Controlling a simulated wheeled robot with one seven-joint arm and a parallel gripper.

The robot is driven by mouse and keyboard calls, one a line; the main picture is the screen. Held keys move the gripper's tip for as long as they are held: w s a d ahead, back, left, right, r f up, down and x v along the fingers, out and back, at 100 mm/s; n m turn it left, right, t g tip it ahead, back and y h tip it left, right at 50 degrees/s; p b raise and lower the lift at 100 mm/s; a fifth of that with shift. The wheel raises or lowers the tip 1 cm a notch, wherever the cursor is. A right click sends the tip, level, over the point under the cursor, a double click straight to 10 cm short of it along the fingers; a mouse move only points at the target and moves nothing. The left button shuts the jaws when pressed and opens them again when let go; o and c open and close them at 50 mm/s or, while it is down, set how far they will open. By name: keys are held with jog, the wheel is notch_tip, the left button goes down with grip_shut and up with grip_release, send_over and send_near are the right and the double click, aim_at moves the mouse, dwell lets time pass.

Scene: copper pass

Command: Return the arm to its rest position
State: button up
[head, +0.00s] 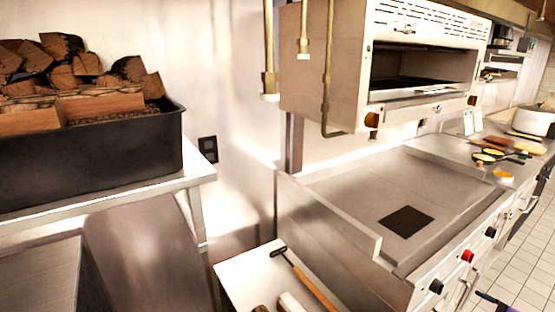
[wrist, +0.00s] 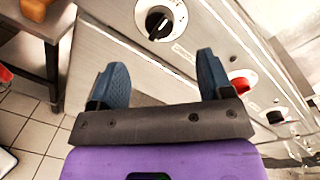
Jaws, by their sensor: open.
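My gripper (wrist: 160,76) shows in the wrist view with its two blue-grey fingers spread wide apart. Nothing is between the fingers. Behind the gap is the metal front panel of the griddle (wrist: 130,45), with a black knob (wrist: 160,21) just above the fingers and a red knob (wrist: 242,82) to the right. Whether the fingers touch the panel cannot be told. In the head view, only a small purple and dark piece, apparently part of my arm's end, shows at the bottom right edge, beside the griddle front.
The flat griddle (head: 335,190) holds a dark square patch (head: 406,221). A black bin (head: 90,160) of split logs stands on a steel shelf at left. A long-handled tool (head: 305,280) lies on a low table (head: 240,275). Tiled floor (head: 520,265) is open at right.

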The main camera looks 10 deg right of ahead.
jog(key=w+a+r+n+g, duration=0.4)
jog(key=a+r+n+g, duration=0.45)
jog(key=r, duration=0.65)
jog(key=w+a+r+n+g, duration=0.3)
jog(key=a+r+n+g, duration=0.25)
jog(key=a+r, duration=0.75)
jog(key=s+a+r+n+t+h, duration=0.2)
jog(key=s+a+r+n+h, duration=0.1)
jog(key=s+a+r, duration=0.4)
jog(key=s+a+r+n+t+h, duration=0.2)
jog(key=s+a+r+n+h, duration=0.2)
jog(key=s+r, duration=0.5)
notch_tip(320, 180, up, 5)
jog(key=a, duration=0.2)
jog(key=shift+s+a+f+h, duration=0.2)
jog(key=shift+a+h, duration=0.2)
